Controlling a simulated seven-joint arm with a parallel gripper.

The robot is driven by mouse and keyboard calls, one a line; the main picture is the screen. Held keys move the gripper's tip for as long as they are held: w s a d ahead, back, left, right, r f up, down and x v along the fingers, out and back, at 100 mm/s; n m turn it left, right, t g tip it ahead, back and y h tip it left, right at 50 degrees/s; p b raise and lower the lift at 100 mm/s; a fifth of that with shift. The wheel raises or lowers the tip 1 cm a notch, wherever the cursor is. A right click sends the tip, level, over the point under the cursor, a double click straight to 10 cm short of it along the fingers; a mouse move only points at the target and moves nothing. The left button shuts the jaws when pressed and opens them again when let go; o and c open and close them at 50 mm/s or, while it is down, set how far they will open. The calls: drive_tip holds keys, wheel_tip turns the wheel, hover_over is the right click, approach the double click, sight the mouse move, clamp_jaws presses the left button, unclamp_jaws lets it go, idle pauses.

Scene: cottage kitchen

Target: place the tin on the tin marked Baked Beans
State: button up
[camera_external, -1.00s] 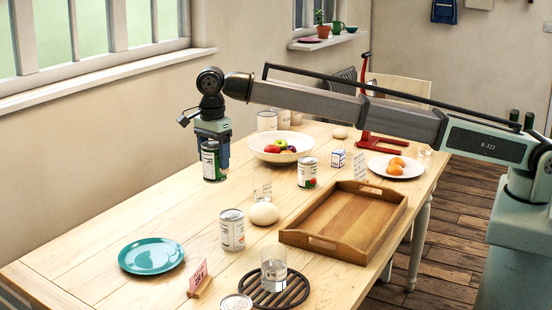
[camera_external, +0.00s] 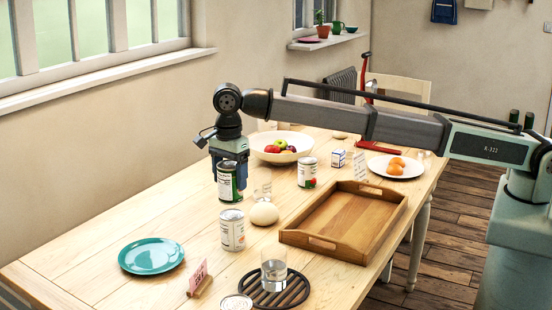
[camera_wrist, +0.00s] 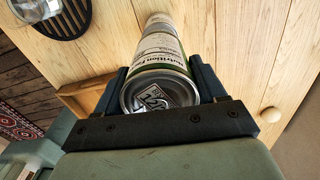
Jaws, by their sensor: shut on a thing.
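My gripper (camera_external: 229,184) is shut on a green and white tin (camera_external: 231,193), which it holds upright above the table. The wrist view shows this tin's ring-pull lid (camera_wrist: 158,92) between the jaws and a "Nutrition" label on its side. A white-labelled tin (camera_external: 232,232) stands upright on the table; in the external view it appears just below the held tin, with a small gap between them. Another tin (camera_external: 307,173) with a red and green label stands by the bowl. A further tin (camera_external: 237,302) is cut off at the bottom edge. I cannot read "Baked Beans" on any tin.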

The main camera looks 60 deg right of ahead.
sight(231, 191)
drive_tip(key=shift+f, duration=2.05)
drive_tip(key=shift+f, duration=0.15)
drive_tip(key=o, duration=1.3)
wheel_tip(231, 191, up, 12)
drive_tip(key=shift+r, duration=0.2)
